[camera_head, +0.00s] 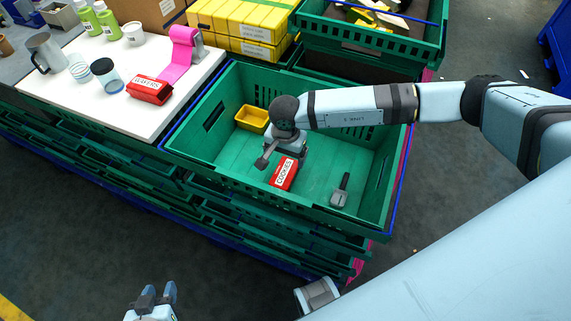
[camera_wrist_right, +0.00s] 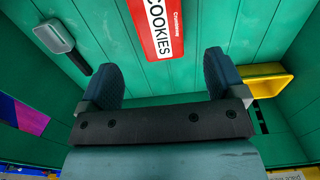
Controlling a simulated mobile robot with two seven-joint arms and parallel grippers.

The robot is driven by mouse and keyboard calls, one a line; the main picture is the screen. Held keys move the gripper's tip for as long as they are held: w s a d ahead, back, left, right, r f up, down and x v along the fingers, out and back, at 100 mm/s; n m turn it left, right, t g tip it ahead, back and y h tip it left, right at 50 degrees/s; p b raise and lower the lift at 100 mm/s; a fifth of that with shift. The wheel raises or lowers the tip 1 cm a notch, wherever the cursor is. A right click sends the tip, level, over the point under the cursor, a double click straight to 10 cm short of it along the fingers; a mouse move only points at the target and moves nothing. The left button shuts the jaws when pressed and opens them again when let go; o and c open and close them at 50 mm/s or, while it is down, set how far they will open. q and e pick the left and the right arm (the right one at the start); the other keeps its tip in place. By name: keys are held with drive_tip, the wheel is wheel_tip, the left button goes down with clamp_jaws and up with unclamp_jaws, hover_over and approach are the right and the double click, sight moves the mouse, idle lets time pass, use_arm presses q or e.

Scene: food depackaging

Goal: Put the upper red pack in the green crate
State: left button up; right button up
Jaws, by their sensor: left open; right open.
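A red pack labelled COOKIES (camera_head: 284,173) lies flat on the floor of the green crate (camera_head: 228,172). It also shows in the right wrist view (camera_wrist_right: 157,30), ahead of the fingers and apart from them. My right gripper (camera_wrist_right: 162,78) is open and empty, inside the crate and beside the COOKIES pack; in the head view its wrist partly hides its fingers. Another red pack (camera_head: 149,89), its label hard to read, lies on the white table top (camera_head: 140,118). My left gripper (camera_head: 158,291) is open and empty, low in the head view, away from the crate.
A yellow tray (camera_head: 252,118) and a dark-handled scraper (camera_head: 340,191) lie in the crate. A pink strip (camera_head: 181,55), a jar (camera_head: 106,76), a grey jug (camera_head: 45,52) and green bottles (camera_head: 107,20) stand on the table. Yellow boxes (camera_head: 240,20) and another green crate (camera_head: 370,32) are behind.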

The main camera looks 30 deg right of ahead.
sight(285, 170)
wheel_tip(285, 170, up, 4)
drive_tip(key=shift+f, duration=0.1)
idle(0.5)
